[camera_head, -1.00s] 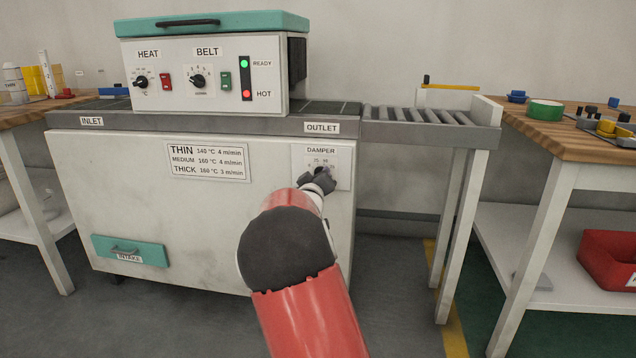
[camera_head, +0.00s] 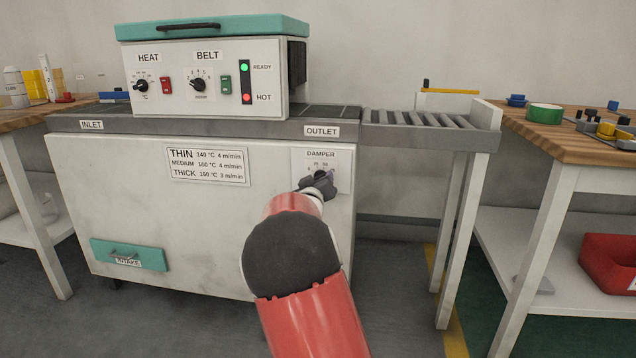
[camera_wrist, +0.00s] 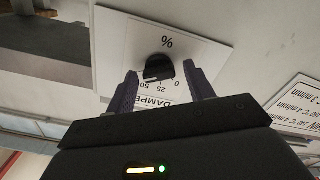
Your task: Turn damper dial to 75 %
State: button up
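The damper dial (camera_wrist: 158,68) is a small dark knob on a white plate (camera_wrist: 205,50) on the oven's front, under the outlet end. The plate also shows in the head view (camera_head: 341,158), under the word DAMPER. My gripper (camera_wrist: 162,67) is open, with one finger on each side of the dial and a gap visible on both sides. In the wrist view the scale is upside down; 0, 25 and 50 are readable, and the left finger hides part of the plate. In the head view my gripper (camera_head: 318,184) partly covers the dial. I cannot tell the pointer's setting.
The heat knob (camera_head: 141,86) and belt knob (camera_head: 198,84) sit on the control box above. A green light shows at READY. A roller conveyor (camera_head: 415,117) extends right of the oven. A wooden table (camera_head: 570,135) stands further right. The floor before the oven is clear.

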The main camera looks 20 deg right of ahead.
jog(key=shift+o, duration=0.2)
jog(key=shift+s+a+r, duration=0.1)
jog(key=v, duration=0.7)
jog(key=shift+s+a+p, duration=0.15)
jog(key=shift+s+p, duration=0.1)
jog(key=shift+p, duration=0.2)
